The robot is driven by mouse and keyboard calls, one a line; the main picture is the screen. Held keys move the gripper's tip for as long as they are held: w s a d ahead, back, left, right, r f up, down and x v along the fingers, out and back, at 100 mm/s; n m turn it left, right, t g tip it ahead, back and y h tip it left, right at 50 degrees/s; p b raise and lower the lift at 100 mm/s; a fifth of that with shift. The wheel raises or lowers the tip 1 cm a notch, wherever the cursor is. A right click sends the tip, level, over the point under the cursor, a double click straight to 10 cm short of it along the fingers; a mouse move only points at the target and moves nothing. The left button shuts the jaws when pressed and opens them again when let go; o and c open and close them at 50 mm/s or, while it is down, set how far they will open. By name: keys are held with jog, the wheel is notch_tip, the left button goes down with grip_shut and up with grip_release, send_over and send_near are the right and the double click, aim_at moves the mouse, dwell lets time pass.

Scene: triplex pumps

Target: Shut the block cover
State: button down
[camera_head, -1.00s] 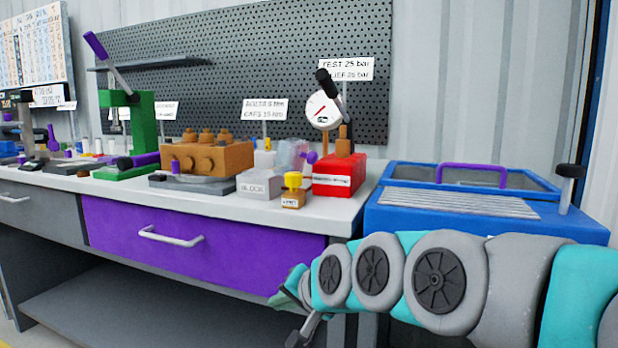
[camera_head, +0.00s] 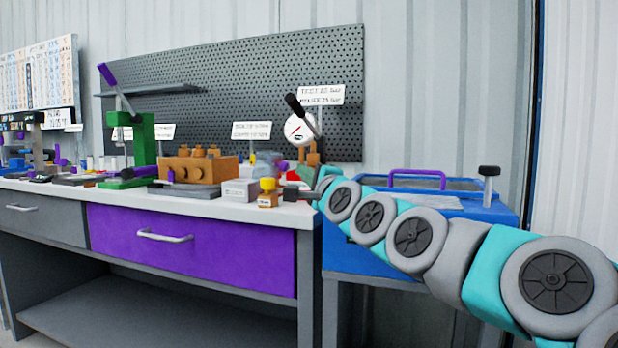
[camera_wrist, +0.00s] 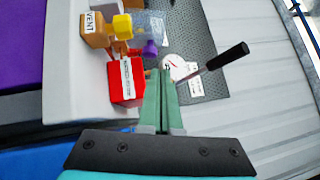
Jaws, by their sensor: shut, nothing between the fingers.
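A clear cover with a purple knob (camera_wrist: 150,48) shows in the wrist view beyond the red box (camera_wrist: 125,82). I take it for the block cover; I cannot tell how far open it stands. In the head view the clear cover (camera_head: 268,168) is behind the grey block marked BLOCK (camera_head: 240,190), partly hidden. My gripper (camera_wrist: 158,72) has its two green fingers shut together with nothing between them. It is at the red box's right side in the wrist view. In the head view my gripper (camera_head: 310,176) is at the bench's right end, covering much of the red box.
A yellow-capped vent piece (camera_head: 268,190) stands at the bench's front edge. The pressure gauge (camera_head: 298,130) and its black-handled lever (camera_head: 297,104) rise behind the red box. The brown pump block (camera_head: 200,168) is to the left. A blue tank (camera_head: 480,205) stands right of the bench.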

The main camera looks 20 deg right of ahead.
aim_at(275, 156)
jog(key=x, duration=0.5)
jog(key=shift+a, duration=0.1)
jog(key=shift+w+a+r, duration=0.25)
jog(key=shift+w+a, duration=0.25)
jog(key=shift+a, duration=0.25)
jog(key=shift+w+a+r, duration=0.2)
jog(key=shift+w+a, duration=0.3)
jog(key=shift+a, duration=0.25)
